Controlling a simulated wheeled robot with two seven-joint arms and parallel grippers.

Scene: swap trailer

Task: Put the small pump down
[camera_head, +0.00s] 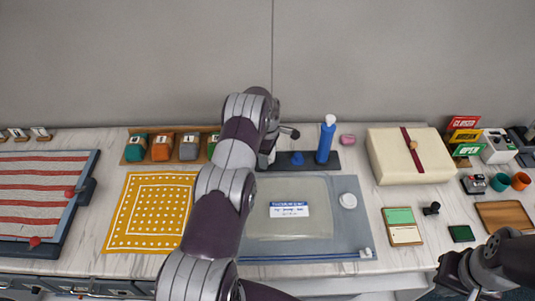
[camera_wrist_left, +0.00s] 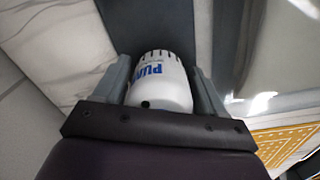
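The small pump (camera_wrist_left: 160,82) is a white, rounded body with blue "PUMP" lettering and dark slots near its top, seen in the left wrist view. My left gripper (camera_wrist_left: 160,90) has one finger on each side of it, and both fingers appear to press on it. A dark grey strip lies behind the pump; I cannot tell whether the pump touches it. In the head view my left gripper (camera_head: 270,150) is at the left end of a dark base (camera_head: 305,168), and my arm mostly hides the pump. My right gripper (camera_head: 455,274) is at the lower right, away from the pump.
The dark base bears a blue bottle (camera_head: 326,140) and a small blue piece (camera_head: 297,158). In front lies a grey tray (camera_head: 350,225) with a clear bag (camera_head: 290,228). A yellow dotted cloth (camera_head: 150,212) lies left, a cream box (camera_head: 395,160) right.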

